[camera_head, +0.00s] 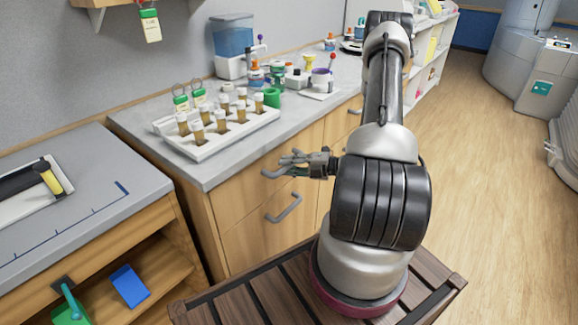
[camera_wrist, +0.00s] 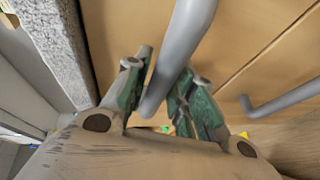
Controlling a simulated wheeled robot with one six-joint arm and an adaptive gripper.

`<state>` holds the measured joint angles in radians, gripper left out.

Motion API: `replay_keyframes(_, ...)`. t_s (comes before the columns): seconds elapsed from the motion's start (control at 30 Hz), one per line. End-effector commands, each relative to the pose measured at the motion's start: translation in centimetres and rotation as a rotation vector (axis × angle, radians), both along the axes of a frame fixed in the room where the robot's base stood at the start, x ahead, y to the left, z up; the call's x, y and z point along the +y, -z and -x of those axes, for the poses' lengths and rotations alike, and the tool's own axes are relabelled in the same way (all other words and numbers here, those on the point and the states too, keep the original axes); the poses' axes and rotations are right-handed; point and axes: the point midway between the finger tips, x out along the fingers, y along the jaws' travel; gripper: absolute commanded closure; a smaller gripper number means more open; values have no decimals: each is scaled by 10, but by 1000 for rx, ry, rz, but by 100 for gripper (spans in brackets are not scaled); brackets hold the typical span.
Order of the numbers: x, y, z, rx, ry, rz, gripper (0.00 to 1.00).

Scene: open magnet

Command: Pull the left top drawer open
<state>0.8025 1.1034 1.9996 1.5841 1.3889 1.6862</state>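The left top drawer (camera_head: 237,190) is a light wood front in the cabinet under the grey counter. It looks closed. Its grey bar handle (camera_head: 270,174) is partly hidden by my gripper (camera_head: 284,164), which reaches to it from the right. In the wrist view, the handle (camera_wrist: 182,45) runs down between the two green-padded fingers of my gripper (camera_wrist: 162,78). The fingers are apart, one on each side of the bar. A gap shows between the left finger and the bar. Whether the right finger touches it is unclear.
A lower drawer handle (camera_head: 283,208) sits just below. A white rack (camera_head: 222,135) of capped tubes stands on the counter above. A separate bench (camera_head: 75,190) with an open shelf is at the left. Wood floor (camera_head: 490,200) is clear at the right.

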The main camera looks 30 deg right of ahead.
Motion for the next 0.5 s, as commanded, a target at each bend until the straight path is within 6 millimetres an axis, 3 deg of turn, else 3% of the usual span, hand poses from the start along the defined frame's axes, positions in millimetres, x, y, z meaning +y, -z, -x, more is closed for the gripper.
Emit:
replay_keyframes(0.03,0,0,0,0,0,0,90)
replay_keyframes(0.1,0,0,0,0,0,0,100)
replay_keyframes(0.5,-5,0,11,1,2,0,100)
